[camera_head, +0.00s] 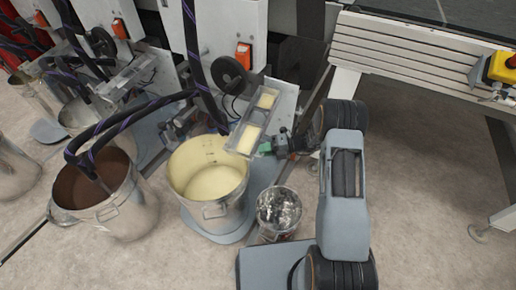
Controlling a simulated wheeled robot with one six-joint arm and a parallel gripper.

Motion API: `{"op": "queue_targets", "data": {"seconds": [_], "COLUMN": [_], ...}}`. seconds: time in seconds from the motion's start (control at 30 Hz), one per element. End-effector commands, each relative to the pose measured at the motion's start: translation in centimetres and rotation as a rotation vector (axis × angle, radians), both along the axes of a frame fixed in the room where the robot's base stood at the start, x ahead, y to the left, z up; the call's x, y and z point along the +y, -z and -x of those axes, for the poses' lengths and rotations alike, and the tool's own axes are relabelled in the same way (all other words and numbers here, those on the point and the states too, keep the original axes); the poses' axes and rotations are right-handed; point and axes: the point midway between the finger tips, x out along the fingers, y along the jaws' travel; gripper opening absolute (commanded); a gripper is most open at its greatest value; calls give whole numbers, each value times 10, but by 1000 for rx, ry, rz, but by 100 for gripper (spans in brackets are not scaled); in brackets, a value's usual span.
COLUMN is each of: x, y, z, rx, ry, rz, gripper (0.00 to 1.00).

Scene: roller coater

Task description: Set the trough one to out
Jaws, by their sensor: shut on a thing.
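A narrow grey metal trough (241,141) with pale yellow contents in two parts sits above and right of the bucket of cream-coloured liquid (207,182). I take it for trough one, though no label is readable. My gripper (272,147) is at the trough's lower right side, beside a small green part (265,148) there. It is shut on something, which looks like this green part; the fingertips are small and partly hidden. The trough's far end lies near the white machine panel.
A bucket of brown liquid (106,197) stands at left, with dark hoses above it. A small metal pail (279,212) stands just below my gripper. More buckets and a similar trough (128,78) are further left. A white slatted machine frame (415,55) is at right; the floor below it is mostly clear.

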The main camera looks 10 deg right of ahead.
Motion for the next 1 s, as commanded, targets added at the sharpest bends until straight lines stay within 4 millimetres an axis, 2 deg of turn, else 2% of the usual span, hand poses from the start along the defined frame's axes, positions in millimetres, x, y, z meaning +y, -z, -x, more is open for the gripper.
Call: {"op": "queue_targets", "data": {"seconds": [0.3,0.6,1.0], "x": [-53,-97,-132], "y": [1,3,2], "z": [6,5,0], "rx": [0,0,1], "ry": [-155,-291,-405], "rz": [1,1,1], "gripper": [0,0,0]}}
